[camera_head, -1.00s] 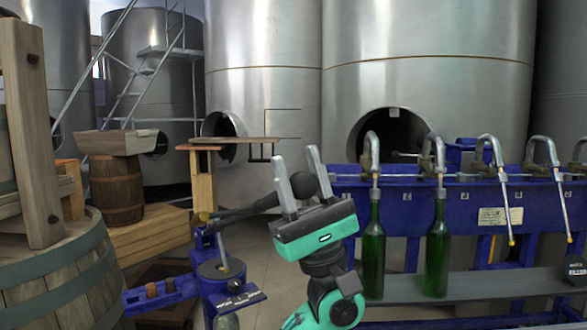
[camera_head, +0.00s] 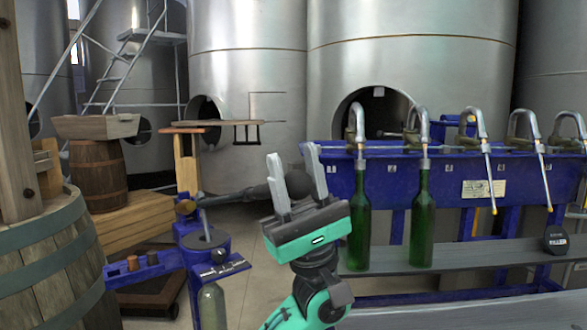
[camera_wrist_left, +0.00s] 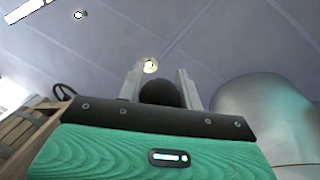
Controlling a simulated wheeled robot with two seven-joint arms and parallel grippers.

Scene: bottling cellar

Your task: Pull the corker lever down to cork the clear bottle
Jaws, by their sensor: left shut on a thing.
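The corker (camera_head: 207,245) is a blue stand at the lower left of centre in the head view. Its dark lever (camera_head: 240,196) runs to the right from the corker's top, tilted slightly upward, and ends in a round black knob (camera_head: 298,184). My left gripper (camera_head: 292,170) has its two grey fingers on either side of the knob and is shut on it. The knob also shows between the fingers in the left wrist view (camera_wrist_left: 160,92). The clear bottle (camera_head: 211,306) stands upright under the corker, its lower part cut off by the picture edge. My right gripper is not in view.
Two green bottles (camera_head: 423,225) stand under the blue filling machine (camera_head: 440,190), just right of my left arm. A wooden barrel (camera_head: 45,260) stands at the left. A small blue arm of the corker holds corks (camera_head: 132,263). Open floor shows between corker and filler.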

